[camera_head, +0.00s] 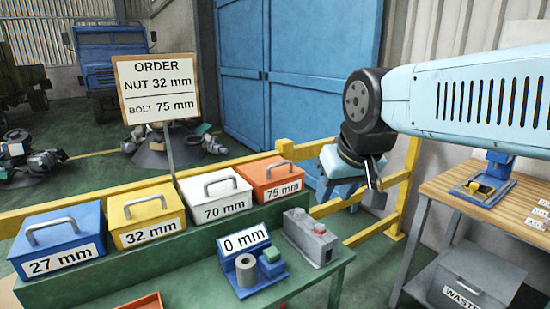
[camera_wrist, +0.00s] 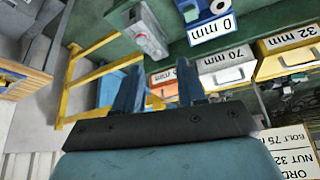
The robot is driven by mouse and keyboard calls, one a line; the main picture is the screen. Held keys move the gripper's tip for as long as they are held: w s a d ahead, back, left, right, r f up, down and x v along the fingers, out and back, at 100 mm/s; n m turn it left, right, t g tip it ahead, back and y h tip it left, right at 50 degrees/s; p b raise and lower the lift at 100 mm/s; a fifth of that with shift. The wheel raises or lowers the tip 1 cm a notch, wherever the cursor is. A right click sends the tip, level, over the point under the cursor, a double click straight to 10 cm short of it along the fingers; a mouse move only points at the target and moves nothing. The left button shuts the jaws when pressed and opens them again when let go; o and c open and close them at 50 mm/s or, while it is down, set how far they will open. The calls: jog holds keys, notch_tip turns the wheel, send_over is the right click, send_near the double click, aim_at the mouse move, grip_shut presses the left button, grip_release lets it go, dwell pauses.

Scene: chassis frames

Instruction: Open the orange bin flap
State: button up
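The orange bin (camera_head: 258,186) stands at the right end of the bin row on the green bench, labelled 75 mm. Its flap (camera_head: 272,173) lies shut, with a grey handle (camera_head: 277,168) on top. In the wrist view the orange bin (camera_wrist: 164,77) shows upside down beyond and between my fingers, partly hidden by them. My gripper (camera_head: 372,190) is in the air to the right of the orange bin, apart from it. In the wrist view the two fingers of my gripper (camera_wrist: 158,68) are spread with nothing between them.
White 70 mm (camera_head: 218,201), yellow 32 mm (camera_head: 148,217) and blue 27 mm (camera_head: 60,241) bins stand left of the orange one. An order sign (camera_head: 155,88) rises behind them. A grey box (camera_head: 312,238), a 0 mm gauge (camera_head: 248,265) and yellow rails (camera_head: 392,234) are nearby.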

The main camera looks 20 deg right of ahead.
notch_tip(320, 180, up, 5)
jog(key=m+g, duration=0.4)
jog(key=m, duration=1.1)
send_over(282, 163)
jog(key=s, duration=0.2)
jog(key=shift+n+t+y, duration=0.3)
jog(key=f, duration=0.4)
jog(key=w+f, duration=0.1)
jog(key=f, duration=0.4)
jog(key=w+f, duration=0.1)
jog(key=f, duration=0.3)
jog(key=shift+f, duration=0.15)
jog(key=shift+c, duration=0.3)
grip_shut()
